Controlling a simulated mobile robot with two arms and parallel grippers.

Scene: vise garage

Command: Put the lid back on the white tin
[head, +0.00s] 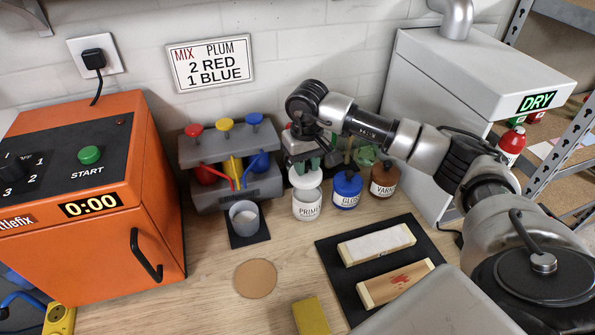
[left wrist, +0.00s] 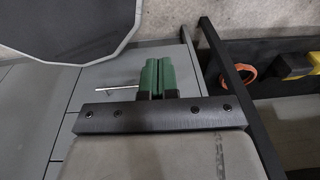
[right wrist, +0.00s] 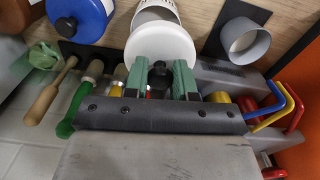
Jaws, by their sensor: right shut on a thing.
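The white tin (head: 307,207), marked PRIMER, stands upright on the bench. My right gripper (head: 304,163) is shut on the black knob of the round white lid (head: 305,179) and holds it just above the back of the tin. In the right wrist view the green fingers (right wrist: 160,78) close on the knob over the lid (right wrist: 160,42). Part of the tin's open mouth shows past the lid's edge there, so the lid is off centre. My left gripper (left wrist: 157,77) shows only in its wrist view, with its green fingers together and empty.
A blue GLUE tin (head: 347,190) and a brown VARNISH tin (head: 384,180) stand close on the right. A grey cup (head: 244,217) on a dark pad is at left. The paint dispenser (head: 228,160) stands behind. A cork disc (head: 255,279) lies in front.

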